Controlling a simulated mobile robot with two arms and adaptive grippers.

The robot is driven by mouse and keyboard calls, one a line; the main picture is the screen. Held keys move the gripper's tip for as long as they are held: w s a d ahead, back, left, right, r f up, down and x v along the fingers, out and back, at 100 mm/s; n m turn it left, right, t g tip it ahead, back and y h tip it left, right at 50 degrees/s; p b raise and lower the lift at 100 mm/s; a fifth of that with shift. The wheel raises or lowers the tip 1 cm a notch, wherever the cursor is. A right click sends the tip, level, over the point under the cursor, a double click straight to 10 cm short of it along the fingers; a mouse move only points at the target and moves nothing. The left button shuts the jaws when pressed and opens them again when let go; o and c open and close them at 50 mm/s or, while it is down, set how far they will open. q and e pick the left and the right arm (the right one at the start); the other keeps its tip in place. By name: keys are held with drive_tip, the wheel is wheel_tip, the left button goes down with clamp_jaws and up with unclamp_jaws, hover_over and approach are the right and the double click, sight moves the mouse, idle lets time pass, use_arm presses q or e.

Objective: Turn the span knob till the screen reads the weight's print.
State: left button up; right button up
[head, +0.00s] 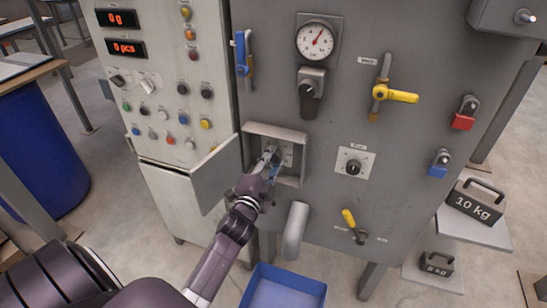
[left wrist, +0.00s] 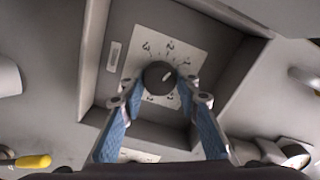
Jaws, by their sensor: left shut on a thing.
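The span knob (left wrist: 159,74) is a round black knob with a pale pointer mark on a white dial plate, inside an open recessed box (head: 304,141). My left gripper (head: 271,162) reaches into the box. In the left wrist view its blue-padded fingers (left wrist: 160,88) stand on both sides of the knob, shut on it. The knob is mostly hidden in the head view. A 10 kg weight (head: 474,202) and a smaller weight (head: 437,265) stand at the right. My right gripper is not in view.
The box's door (head: 217,173) hangs open to the left. A grey spout (head: 295,231) lies below right of the box, above a blue bin (head: 283,288).

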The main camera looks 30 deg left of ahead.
use_arm(q)
drive_tip(key=shift+n+p, duration=0.6)
drive_tip(key=shift+n, duration=1.4)
drive_tip(key=shift+f, duration=0.1)
drive_tip(key=o, duration=1.2)
drive_tip(key=shift+c, duration=0.2)
drive_tip(key=shift+s, duration=0.15)
drive_tip(key=v, duration=1.1)
drive_tip(key=shift+s, duration=0.4)
drive_tip(key=shift+d, duration=0.15)
